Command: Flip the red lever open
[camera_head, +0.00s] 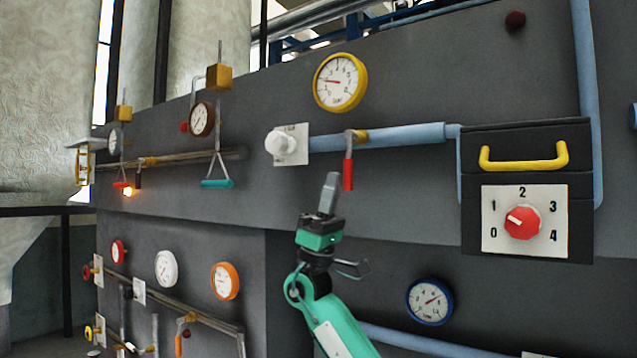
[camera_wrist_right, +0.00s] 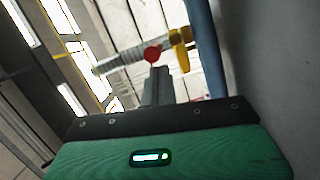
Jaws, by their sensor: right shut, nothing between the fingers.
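The red lever (camera_head: 348,174) hangs straight down from a brass-coloured valve (camera_head: 360,136) on the blue horizontal pipe (camera_head: 405,136) in the head view. In the right wrist view its red end (camera_wrist_right: 152,54) shows just beyond my fingertips, with the yellow valve part (camera_wrist_right: 181,48) to its right. My right gripper (camera_head: 330,178) is shut and empty, pointing up. In the head view its tips are just left of the lever's lower end, with a small gap in the picture; the depth gap is hard to tell. My left gripper is not in view.
A white knob (camera_head: 280,143) sits left of the lever. A black box with a yellow handle (camera_head: 523,160) and a red dial (camera_head: 522,222) juts out at right. A yellow-rimmed gauge (camera_head: 340,82) is above. The grey wall around the lever is mostly clear.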

